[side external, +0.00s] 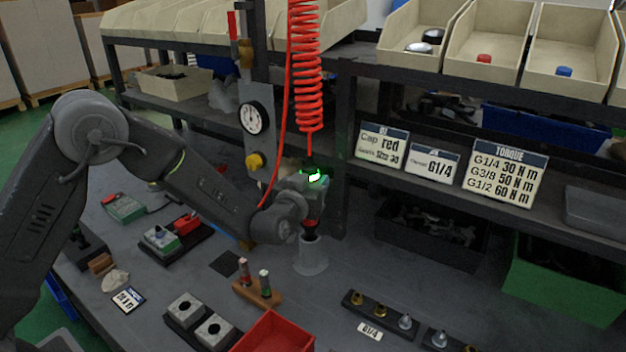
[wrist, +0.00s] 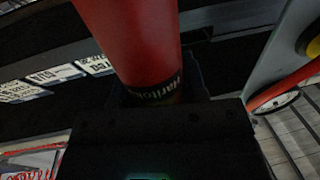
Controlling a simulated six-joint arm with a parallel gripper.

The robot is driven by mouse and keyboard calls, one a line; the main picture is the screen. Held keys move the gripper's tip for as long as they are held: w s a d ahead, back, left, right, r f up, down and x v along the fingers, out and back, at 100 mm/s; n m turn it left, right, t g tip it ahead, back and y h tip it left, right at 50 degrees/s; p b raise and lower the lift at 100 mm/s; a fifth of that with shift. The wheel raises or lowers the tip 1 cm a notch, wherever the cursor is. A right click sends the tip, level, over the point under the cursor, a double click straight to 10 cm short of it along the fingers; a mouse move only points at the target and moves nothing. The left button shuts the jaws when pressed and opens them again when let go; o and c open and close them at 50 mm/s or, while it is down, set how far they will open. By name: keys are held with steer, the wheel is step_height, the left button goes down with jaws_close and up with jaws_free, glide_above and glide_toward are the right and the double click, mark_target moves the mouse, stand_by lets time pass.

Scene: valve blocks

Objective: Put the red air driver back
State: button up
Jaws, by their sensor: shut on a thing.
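The red air driver (wrist: 130,40) fills the upper middle of the wrist view as a red cylinder with a dark, lettered collar. My gripper (wrist: 160,102) is shut around it. In the side view my gripper (side external: 309,206) hides most of the driver; a bit of red and a dark part show just below it. Directly under is a grey flared holder (side external: 311,258) standing on the bench. The driver's lower end is at the holder's mouth; I cannot tell how deep it sits inside. The red coiled hose (side external: 307,75) hangs down to just above my gripper.
A post with a gauge (side external: 252,118) and yellow knob stands left of the hose. In front are a wooden stand (side external: 257,293) with two bits, a rack of fittings (side external: 383,312), a red tray (side external: 275,335) and valve blocks (side external: 200,320). Shelf signs (side external: 503,170) are at right.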

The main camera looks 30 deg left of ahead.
steer(key=shift+f, duration=1.8)
steer(key=o, duration=1.2)
steer(key=shift+o, duration=0.4)
steer(key=shift+f, duration=0.25)
steer(key=shift+s+d+r, duration=0.1)
steer(key=shift+s, duration=0.5)
steer(key=s+r, duration=0.3)
steer(key=r, duration=0.4)
steer(key=shift+s+d, duration=0.25)
steer(key=shift+s, duration=0.15)
steer(key=shift+r, duration=0.1)
